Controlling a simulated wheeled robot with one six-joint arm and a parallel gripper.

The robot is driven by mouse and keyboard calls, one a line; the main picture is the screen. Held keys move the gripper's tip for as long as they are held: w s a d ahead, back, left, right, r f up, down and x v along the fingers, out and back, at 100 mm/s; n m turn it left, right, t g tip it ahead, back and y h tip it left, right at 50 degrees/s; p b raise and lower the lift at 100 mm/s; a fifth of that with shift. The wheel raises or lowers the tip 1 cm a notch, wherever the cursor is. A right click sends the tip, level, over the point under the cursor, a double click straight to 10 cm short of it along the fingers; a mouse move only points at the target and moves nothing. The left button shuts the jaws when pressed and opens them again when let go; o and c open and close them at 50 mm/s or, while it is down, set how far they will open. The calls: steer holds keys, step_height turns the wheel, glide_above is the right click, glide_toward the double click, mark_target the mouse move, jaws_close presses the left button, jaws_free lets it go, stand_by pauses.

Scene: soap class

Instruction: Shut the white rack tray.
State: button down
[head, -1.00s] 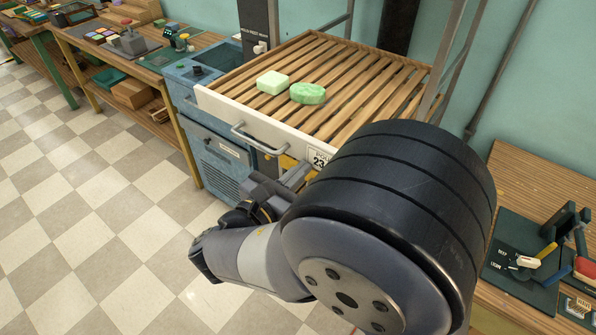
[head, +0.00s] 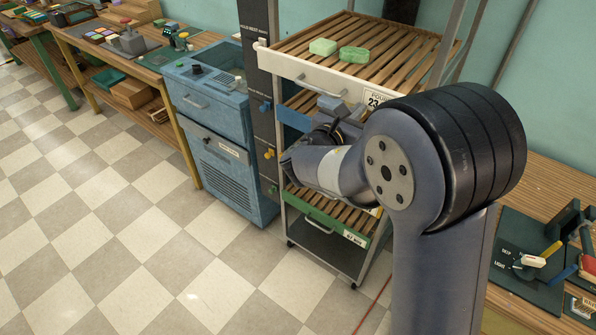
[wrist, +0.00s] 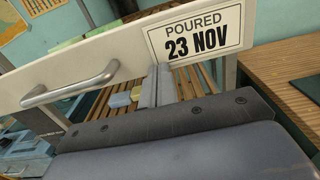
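The white rack tray (head: 300,70) has a white front with a metal handle and a "POURED 23 NOV" label; its wooden slats run back into the rack. Its front lies at or close to the rack's front posts; I cannot tell if a gap remains. A pale green soap (head: 323,47) and a greener soap (head: 354,54) sit on the slats. My gripper (head: 335,104) is at the white front, right of the handle. In the wrist view its two fingers (wrist: 157,86) are together, empty, just below the label. Contact with the front is unclear.
The rack has lower slatted trays, including a green-fronted one (head: 325,222). A blue cabinet (head: 215,130) stands to its left. A wooden bench with tools on a dark mat (head: 520,255) is at right. The checkered floor in front is clear.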

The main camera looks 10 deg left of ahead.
steer(key=b+x, duration=0.1)
steer(key=x, duration=0.5)
steer(key=shift+w, duration=0.2)
steer(key=shift+w+d+r, duration=0.1)
steer(key=shift+r, duration=0.15)
